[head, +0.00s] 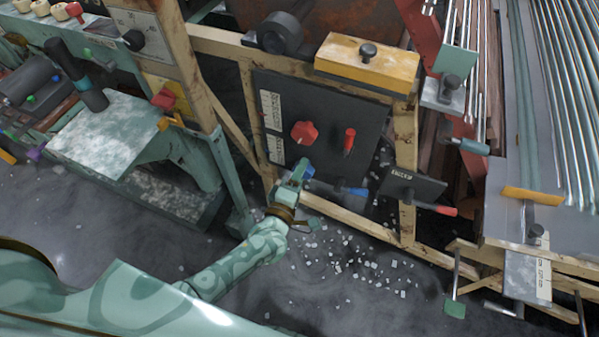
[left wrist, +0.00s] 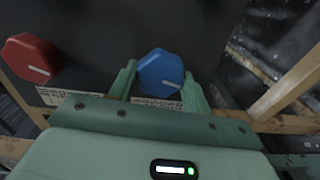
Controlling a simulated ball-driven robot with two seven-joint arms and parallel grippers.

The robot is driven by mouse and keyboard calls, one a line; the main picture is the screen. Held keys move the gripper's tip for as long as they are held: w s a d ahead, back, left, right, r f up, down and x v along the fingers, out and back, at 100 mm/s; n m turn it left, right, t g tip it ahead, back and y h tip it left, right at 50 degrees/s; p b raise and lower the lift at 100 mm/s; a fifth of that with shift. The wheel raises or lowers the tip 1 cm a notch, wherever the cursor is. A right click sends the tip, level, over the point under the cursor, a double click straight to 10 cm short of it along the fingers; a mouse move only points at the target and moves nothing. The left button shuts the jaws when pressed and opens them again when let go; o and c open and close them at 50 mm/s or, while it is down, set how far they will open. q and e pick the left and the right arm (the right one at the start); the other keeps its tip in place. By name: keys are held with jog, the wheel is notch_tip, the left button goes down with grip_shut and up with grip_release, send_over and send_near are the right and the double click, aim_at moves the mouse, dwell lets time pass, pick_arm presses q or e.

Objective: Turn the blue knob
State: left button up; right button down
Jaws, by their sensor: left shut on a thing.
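In the head view my left gripper (head: 294,180) reaches the lower left of the panel, and only a bit of the blue knob (head: 309,172) shows beside the fingers. My right gripper is not in view.
A red knob (head: 304,132) is above the blue one on the panel; it also shows in the left wrist view (left wrist: 31,57). A red-handled lever (head: 349,141) and a blue-handled lever (head: 352,191) are to the right. Wooden frame beams (head: 405,150) surround the panel. Pale bits litter the floor.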

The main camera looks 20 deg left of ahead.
pick_arm(q)
jog(key=shift+s+f+m, duration=0.1)
jog(key=shift+m, duration=0.4)
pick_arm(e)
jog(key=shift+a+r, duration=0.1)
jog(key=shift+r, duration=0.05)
pick_arm(q)
jog(key=o, duration=0.9)
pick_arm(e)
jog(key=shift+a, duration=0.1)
pick_arm(q)
jog(key=shift+o, duration=0.2)
jog(key=s+p, duration=0.3)
jog(key=s, duration=1.3)
jog(key=shift+s+a+p, duration=0.15)
jog(key=shift+a+p, duration=0.1)
jog(key=shift+p, duration=0.1)
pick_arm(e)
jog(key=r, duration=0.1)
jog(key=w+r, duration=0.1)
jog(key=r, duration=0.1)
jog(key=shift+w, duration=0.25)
